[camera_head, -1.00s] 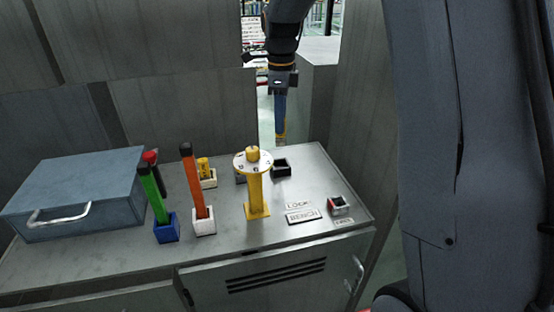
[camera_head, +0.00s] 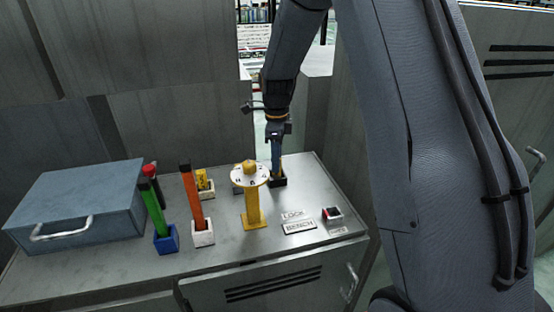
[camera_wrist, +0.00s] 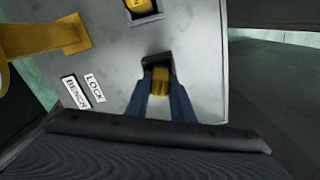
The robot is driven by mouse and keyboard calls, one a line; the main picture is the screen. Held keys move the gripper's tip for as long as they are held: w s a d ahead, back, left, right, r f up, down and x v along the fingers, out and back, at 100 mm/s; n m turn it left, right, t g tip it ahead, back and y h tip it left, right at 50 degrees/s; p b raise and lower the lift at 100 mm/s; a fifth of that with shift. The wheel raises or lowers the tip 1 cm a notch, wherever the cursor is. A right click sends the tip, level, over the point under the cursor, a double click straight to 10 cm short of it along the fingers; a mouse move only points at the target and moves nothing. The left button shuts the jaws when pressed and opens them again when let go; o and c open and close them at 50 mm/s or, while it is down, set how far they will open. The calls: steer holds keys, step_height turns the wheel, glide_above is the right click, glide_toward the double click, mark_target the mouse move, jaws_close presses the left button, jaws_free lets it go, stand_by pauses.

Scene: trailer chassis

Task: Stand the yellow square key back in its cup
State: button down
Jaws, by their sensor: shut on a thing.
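My gripper (camera_head: 276,163) is shut on the yellow square key (camera_wrist: 160,83), with one blue finger on each side of it. The gripper points down over the black cup (camera_head: 278,182) at the back right of the bench. In the wrist view the dark wall of the black cup (camera_wrist: 157,59) shows just beyond the key. The key's lower end is at the cup's mouth or inside it; I cannot tell how deep. The fingers hide most of the key in the head view.
A yellow stand (camera_head: 252,205) with a round white top stands just left of my gripper. Further left are a yellow piece in a pale cup (camera_head: 205,190), orange and green bars in cups, and a blue-grey box (camera_head: 80,205). A small cup (camera_head: 332,215) stands front right.

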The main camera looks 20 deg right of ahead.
steer(key=shift+f, duration=0.15)
steer(key=c, duration=1.5)
jaws_free()
steer(key=shift+c, duration=0.2)
step_height(320, 180, up, 12)
steer(key=b, duration=0.4)
steer(key=s+f+n, duration=0.4)
steer(key=s+n, duration=0.3)
steer(key=s, duration=0.1)
steer(key=s+f+n, duration=0.3)
steer(key=s+n, duration=0.5)
steer(key=s+f+n+t, duration=0.1)
steer(key=s+f+n, duration=0.3)
steer(key=s+n, duration=0.3)
steer(key=shift+s+f+n, duration=0.15)
steer(key=shift+s, duration=0.35)
steer(key=shift+s+f+n, duration=0.15)
steer(key=shift+s, duration=0.35)
